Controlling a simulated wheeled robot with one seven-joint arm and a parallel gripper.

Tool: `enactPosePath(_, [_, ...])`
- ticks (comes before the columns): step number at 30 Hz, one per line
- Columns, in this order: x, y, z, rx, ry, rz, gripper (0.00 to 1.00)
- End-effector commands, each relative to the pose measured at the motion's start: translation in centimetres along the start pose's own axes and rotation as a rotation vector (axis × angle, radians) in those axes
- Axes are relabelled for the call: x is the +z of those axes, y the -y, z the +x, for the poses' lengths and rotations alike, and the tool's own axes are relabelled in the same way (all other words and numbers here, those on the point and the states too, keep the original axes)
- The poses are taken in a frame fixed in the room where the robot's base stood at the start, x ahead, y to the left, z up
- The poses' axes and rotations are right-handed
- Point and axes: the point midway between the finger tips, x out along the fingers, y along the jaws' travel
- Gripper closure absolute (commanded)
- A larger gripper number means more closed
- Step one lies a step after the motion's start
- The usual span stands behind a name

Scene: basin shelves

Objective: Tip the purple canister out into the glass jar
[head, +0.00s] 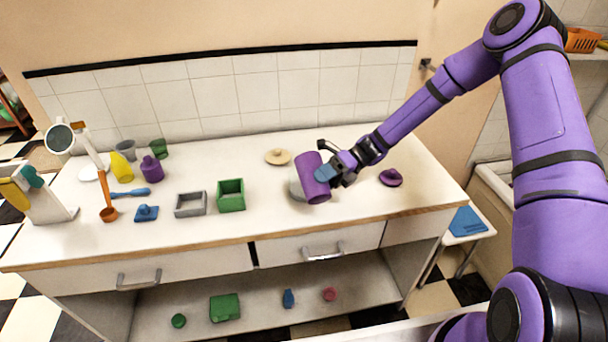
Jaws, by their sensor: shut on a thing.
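The purple canister (312,180) is held just above the counter, leaning slightly, with its top end toward the upper left. My gripper (331,172) comes from the right and is shut on the canister's side. A pale, see-through round thing, apparently the glass jar (296,189), shows at the canister's left edge; the canister hides most of it. I cannot tell whether the two touch. The inside of the canister and any contents are hidden.
A beige lid (278,156) lies behind the canister and a purple lid (391,177) lies to its right. A green box (231,203) and a grey tray (190,212) stand to the left. The counter (265,220) is bare between the green box and the canister.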

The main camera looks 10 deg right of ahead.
Motion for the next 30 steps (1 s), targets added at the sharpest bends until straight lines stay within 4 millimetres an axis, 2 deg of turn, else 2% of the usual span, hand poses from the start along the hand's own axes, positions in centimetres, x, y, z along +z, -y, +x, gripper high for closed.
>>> enactPosePath(30, [0.63,-0.55,-0.21,0.035,0.0,0.084,0.56])
